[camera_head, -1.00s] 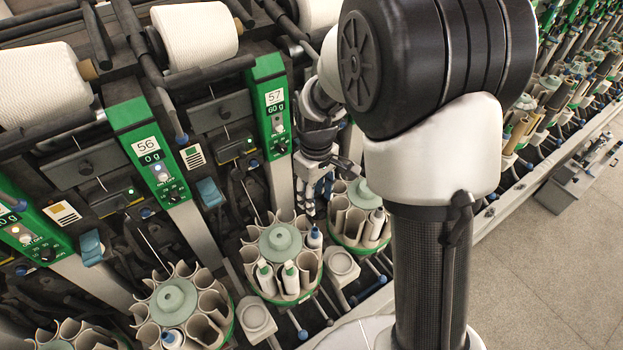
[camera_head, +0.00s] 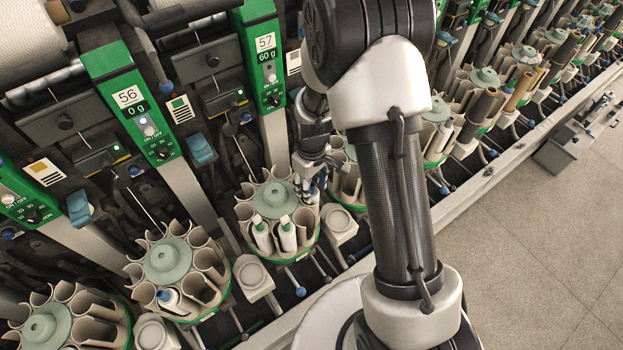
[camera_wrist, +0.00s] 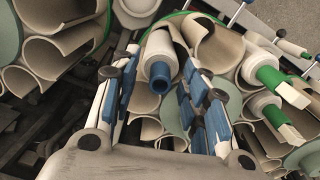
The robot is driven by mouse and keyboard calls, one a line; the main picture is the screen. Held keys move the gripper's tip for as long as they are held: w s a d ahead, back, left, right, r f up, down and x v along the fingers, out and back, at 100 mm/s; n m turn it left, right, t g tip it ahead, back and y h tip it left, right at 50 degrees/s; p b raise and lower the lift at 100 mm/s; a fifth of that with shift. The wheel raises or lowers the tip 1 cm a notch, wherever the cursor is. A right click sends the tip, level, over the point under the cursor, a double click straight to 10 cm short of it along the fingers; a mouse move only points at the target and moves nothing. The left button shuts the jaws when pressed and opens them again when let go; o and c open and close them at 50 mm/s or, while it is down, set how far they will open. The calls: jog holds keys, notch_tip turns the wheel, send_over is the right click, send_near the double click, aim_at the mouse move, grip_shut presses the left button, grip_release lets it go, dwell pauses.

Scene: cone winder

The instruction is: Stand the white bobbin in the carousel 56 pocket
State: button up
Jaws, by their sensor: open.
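A white bobbin with a blue tip (camera_wrist: 163,60) sits in a pocket of the middle carousel (camera_head: 277,194). My gripper (camera_wrist: 160,98) is open, with its blue-padded fingers on either side of the tip in the wrist view; I cannot tell whether they touch it. In the head view my gripper (camera_head: 312,180) is at that carousel's right side, partly hidden by my arm. The panel numbered 56 (camera_head: 128,97) stands at the left. A carousel with mostly empty pockets (camera_head: 168,262) is below it and holds another blue-tipped white bobbin (camera_head: 169,297).
Two green-tipped white bobbins (camera_head: 262,232) stand in the front of the middle carousel, close to my right finger in the wrist view (camera_wrist: 272,80). More carousels line the machine. Panel 57 (camera_head: 265,45) rises behind.

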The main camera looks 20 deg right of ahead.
jog(key=shift+f, duration=0.1)
jog(key=shift+c, duration=0.2)
grip_shut()
dwell(0.4)
jog(key=shift+r, duration=0.2)
jog(key=shift+r+p, duration=0.45)
